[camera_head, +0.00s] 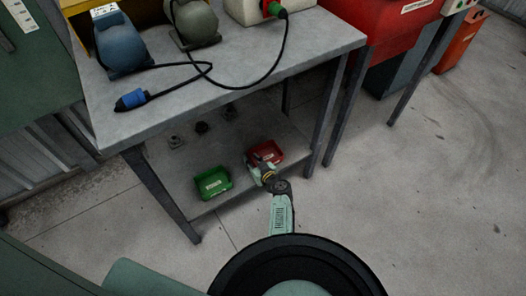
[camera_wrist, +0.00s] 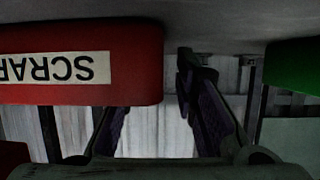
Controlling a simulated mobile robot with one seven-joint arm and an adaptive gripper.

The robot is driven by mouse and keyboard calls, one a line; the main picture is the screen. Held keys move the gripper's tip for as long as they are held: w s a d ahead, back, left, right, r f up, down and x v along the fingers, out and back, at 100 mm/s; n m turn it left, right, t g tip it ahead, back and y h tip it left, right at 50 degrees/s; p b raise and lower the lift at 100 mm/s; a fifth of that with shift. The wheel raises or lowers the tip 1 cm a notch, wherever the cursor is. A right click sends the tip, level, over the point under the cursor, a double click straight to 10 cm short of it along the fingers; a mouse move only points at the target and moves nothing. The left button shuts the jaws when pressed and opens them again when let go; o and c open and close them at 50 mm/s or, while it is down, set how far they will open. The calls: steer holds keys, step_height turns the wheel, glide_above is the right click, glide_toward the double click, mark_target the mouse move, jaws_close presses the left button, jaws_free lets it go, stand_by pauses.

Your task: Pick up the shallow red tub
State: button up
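The shallow red tub (camera_head: 267,151) sits on the lower shelf under the grey workbench. In the wrist view it (camera_wrist: 135,45) appears upside down, with a white label reading SCRAP. My gripper (camera_head: 261,172) is at the near left end of the tub. In the wrist view my gripper (camera_wrist: 157,112) is open. One finger passes behind the tub's rim, and its tip is hidden by the tub. The other finger stands outside the tub's end. A gap shows between this finger and the tub.
A green tub (camera_head: 213,183) stands left of the red one on the shelf (camera_head: 185,155). Several small dark parts lie behind. The bench top (camera_head: 160,105) overhangs the shelf, and bench legs (camera_head: 320,125) stand at the corners. Open floor (camera_head: 400,200) lies to the right.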

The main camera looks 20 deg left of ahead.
steer(key=shift+w+a, duration=0.1)
steer(key=shift+c, duration=0.2)
jaws_close()
stand_by(0.5)
